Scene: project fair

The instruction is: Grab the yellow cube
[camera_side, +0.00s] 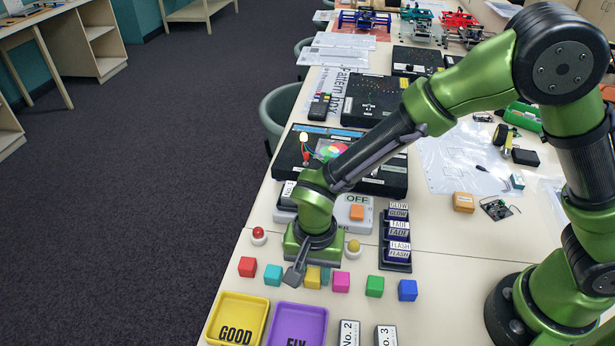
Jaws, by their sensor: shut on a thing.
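The yellow cube (313,278) is in the row of small cubes on the table, just above the two trays in the picture. My gripper (305,274) points down over it, with a dark grey finger against the cube's left side. The jaws are shut on the yellow cube; the far finger is mostly hidden. The cube appears at table height, and I cannot tell whether it touches the table.
A teal cube (273,275) and red cube (247,267) are left of my gripper. Pink (341,282), green (375,286) and blue (407,290) cubes are to the right.

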